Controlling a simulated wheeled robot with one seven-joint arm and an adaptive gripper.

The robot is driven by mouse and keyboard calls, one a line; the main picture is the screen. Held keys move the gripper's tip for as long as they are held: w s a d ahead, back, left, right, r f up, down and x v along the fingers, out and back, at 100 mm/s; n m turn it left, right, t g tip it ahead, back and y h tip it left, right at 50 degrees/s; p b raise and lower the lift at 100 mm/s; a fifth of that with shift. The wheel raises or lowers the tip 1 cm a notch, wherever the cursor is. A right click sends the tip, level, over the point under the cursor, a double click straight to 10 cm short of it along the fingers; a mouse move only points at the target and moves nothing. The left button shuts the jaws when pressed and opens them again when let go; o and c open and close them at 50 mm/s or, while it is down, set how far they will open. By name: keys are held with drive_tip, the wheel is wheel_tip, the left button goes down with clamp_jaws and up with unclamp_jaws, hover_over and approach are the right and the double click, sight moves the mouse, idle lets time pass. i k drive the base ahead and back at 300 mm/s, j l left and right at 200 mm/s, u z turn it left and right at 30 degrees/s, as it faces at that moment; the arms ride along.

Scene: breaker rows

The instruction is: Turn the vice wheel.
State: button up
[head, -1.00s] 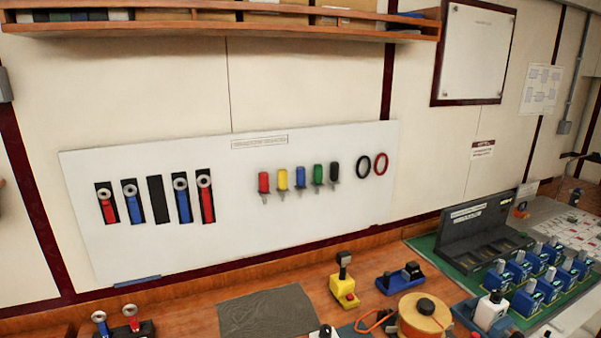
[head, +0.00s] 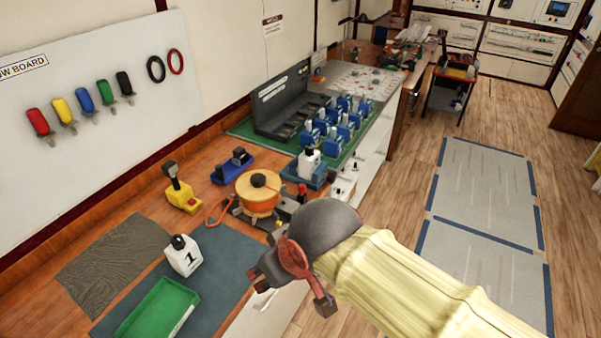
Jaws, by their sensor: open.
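I cannot make out a vice or its wheel for certain in the head view. On the far part of the bench, dark items (head: 412,50) are too small to tell apart. My gripper (head: 293,290) is in the lower middle, at the end of my pale-sleeved arm. It is open, with nothing seen between its fingers. It hangs over the front edge of the wooden bench (head: 133,190), in front of the orange round reel (head: 258,198), and hides part of the bench front.
Yellow (head: 182,198) and blue (head: 233,166) devices stand behind. Floor at right is open, with taped grey panels (head: 485,195); a small cart (head: 450,90) stands beyond.

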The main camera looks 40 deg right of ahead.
sight(332, 177)
drive_tip(key=z, duration=1.25)
drive_tip(key=i+l+z, duration=0.35)
